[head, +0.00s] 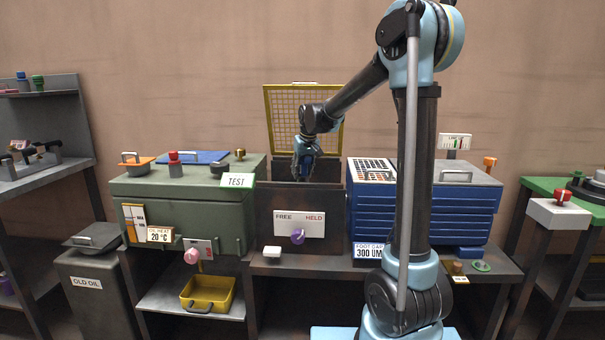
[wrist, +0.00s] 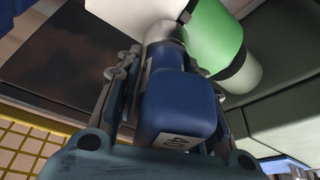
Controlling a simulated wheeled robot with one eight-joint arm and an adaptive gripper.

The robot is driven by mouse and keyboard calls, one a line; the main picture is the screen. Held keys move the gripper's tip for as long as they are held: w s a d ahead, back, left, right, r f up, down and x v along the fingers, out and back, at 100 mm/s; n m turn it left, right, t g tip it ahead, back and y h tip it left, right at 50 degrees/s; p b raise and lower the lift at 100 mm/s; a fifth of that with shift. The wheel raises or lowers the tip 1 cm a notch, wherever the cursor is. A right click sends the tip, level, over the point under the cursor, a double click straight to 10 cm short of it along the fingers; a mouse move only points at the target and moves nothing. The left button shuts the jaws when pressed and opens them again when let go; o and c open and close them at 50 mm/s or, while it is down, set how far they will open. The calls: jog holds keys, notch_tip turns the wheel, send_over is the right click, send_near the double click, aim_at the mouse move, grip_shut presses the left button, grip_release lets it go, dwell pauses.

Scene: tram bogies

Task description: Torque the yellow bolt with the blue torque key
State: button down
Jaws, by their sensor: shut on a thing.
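My gripper (head: 303,172) reaches down into a dark open-topped box (head: 264,215) under a raised yellow mesh lid (head: 304,88). In the wrist view its fingers are shut on a blue block-shaped tool (wrist: 180,105), which looks like the blue torque key. The key has a pale label on its near end and a grey round shaft (wrist: 162,32) at its far end. A green cylinder (wrist: 212,40) with grey ends and a white piece (wrist: 130,14) lie beside that shaft. I cannot make out a yellow bolt; what the shaft meets is hidden.
The box front carries a FREE/HELD plate (head: 299,222) with a purple knob (head: 298,237). A green cabinet (head: 190,205) stands close on the left and a blue drawer cabinet (head: 365,215) on the right. A side shelf at far left holds small blue (head: 22,81) and green items.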

jog(key=shift+d+m, duration=0.1)
jog(key=shift+m, duration=0.4)
jog(key=shift+d+m+h, duration=0.1)
jog(key=shift+m+h, duration=0.5)
jog(key=shift+m, duration=0.4)
jog(key=shift+m, duration=0.6)
jog(key=shift+w+r, duration=0.15)
jog(key=shift+r, duration=2.85)
